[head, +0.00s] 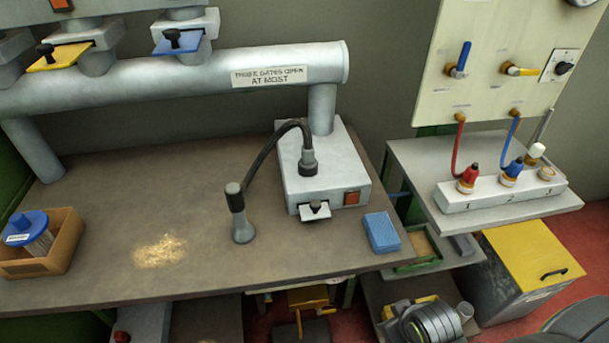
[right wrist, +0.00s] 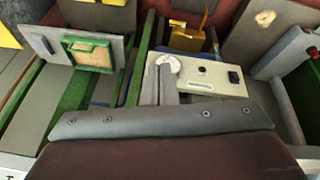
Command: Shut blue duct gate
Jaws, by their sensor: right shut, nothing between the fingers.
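The blue duct gate (head: 178,46) is a flat blue plate with a black knob, at the top of the head view. It sticks out of a grey housing above the large grey duct pipe (head: 200,78). A yellow gate plate (head: 55,57) with a black knob sticks out of the housing to its left. My right gripper (right wrist: 165,72) shows in the right wrist view as two narrow grey fingers, shut and empty. The blue gate cannot be made out there. Neither gripper shows in the head view, and my left gripper is in neither view.
A label on the pipe reads "three gates open at most". A grey box (head: 325,165) with a bent black hose (head: 268,150) stands on the workbench (head: 110,210). A blue block (head: 381,233) lies at its right edge. A wooden box (head: 45,255) stands left. The bench middle holds sawdust (head: 160,250).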

